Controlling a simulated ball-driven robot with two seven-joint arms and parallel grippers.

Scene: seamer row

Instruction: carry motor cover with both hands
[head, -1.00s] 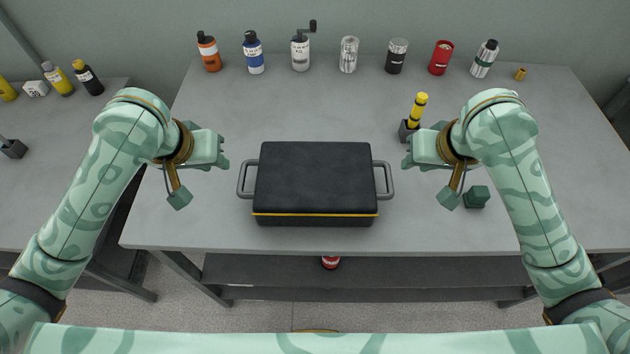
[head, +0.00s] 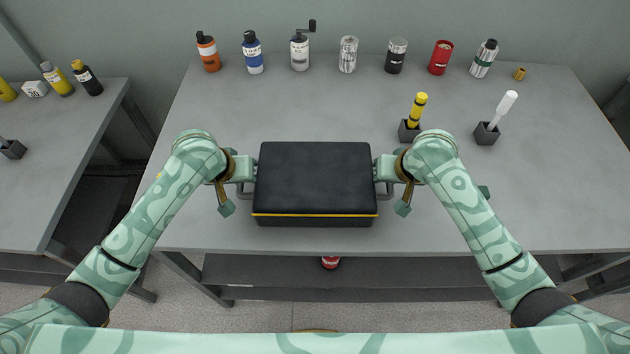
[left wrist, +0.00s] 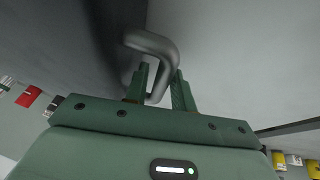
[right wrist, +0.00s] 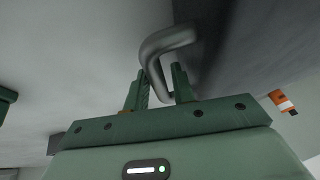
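The motor cover (head: 314,180) is a black box with a yellow line along its lower front edge. It rests flat on the grey table. A grey bar handle sticks out at each side. My left gripper (head: 249,172) is at the left handle. My right gripper (head: 381,172) is at the right handle. The head view hides the fingertips.
Several bottles and cans, among them a red can (head: 441,58), line the table's back edge. A yellow stick stands in a dark holder (head: 409,131), and a white-topped one in another holder (head: 487,134), right of the cover. The table behind the cover is clear.

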